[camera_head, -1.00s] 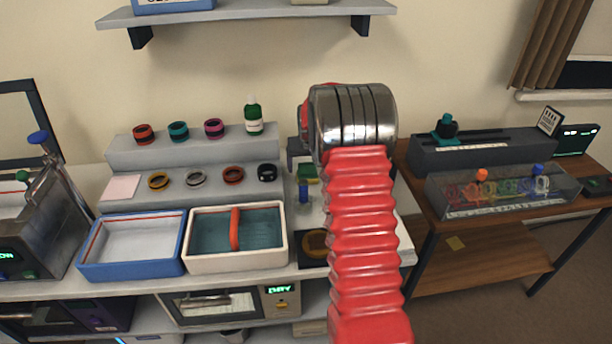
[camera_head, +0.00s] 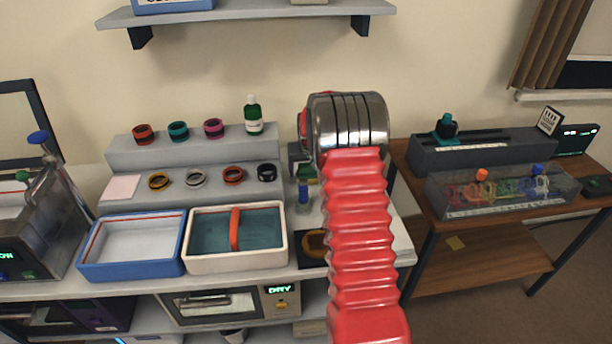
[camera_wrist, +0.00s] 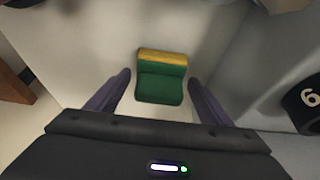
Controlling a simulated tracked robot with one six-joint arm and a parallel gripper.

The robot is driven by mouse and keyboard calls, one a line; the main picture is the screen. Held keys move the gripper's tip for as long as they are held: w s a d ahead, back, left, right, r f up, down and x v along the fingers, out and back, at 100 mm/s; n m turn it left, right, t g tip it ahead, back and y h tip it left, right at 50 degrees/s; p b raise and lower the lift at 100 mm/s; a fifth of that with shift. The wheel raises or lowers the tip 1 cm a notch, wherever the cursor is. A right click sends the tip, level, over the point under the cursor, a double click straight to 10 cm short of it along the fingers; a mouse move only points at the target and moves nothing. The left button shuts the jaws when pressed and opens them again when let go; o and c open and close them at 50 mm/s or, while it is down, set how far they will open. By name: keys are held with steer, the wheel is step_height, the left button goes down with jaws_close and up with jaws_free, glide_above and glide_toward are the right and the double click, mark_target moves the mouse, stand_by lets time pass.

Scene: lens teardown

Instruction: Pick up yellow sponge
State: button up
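The sponge (camera_wrist: 162,78) shows in the wrist view as a green block with a yellow strip along its far edge. It sits on a pale surface. My gripper (camera_wrist: 159,80) is open, with its two purple fingers apart. The sponge lies ahead between the fingertips, with a gap on both sides. In the head view a green and yellow patch of the sponge (camera_head: 307,172) shows just left of my red arm. My gripper is hidden behind the arm there.
A black ring marked 6 (camera_wrist: 304,104) stands right in the wrist view; a black ring (camera_head: 267,172) is on the grey step. A cream tray (camera_head: 237,264) and a blue tray (camera_head: 130,272) stand left of my arm. A green bottle (camera_head: 253,116) stands on the upper step.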

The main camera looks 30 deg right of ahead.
mark_target(307, 163)
steer(key=c, duration=0.9)
step_height(307, 163, up, 10)
stand_by(0.4)
stand_by(0.3)
steer(key=o, duration=0.4)
steer(key=shift+c, duration=1.2)
steer(key=shift+r, duration=0.1)
steer(key=shift+c, duration=0.3)
